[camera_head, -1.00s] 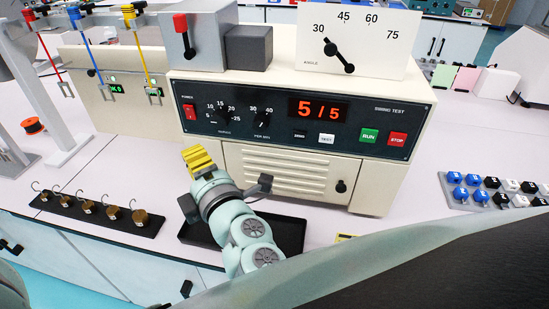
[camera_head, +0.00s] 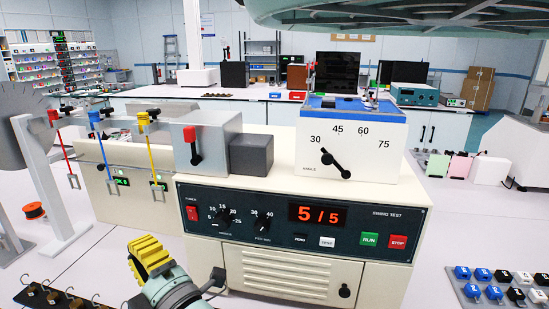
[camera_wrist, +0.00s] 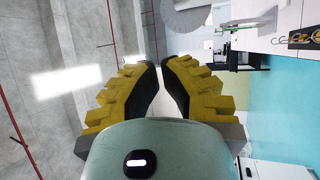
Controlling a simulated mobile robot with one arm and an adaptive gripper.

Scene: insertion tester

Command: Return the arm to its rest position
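My gripper (camera_head: 146,254) shows at the lower left of the head view, in front of the swing test machine (camera_head: 300,262). Its yellow, ridged fingers point up and to the left. The wrist view shows both fingers of my gripper (camera_wrist: 162,68) with dark inner pads. The tips come close together with a narrow gap, and nothing is between them. Part of my arm shows behind the gripper at the bottom edge of the head view.
Red, blue and yellow hanging pieces (camera_head: 104,145) stand at the left. Brass weights (camera_head: 45,295) lie at the lower left. Blue, black and white blocks (camera_head: 497,284) sit on a tray at the right. The wrist view shows open grey floor (camera_wrist: 65,75).

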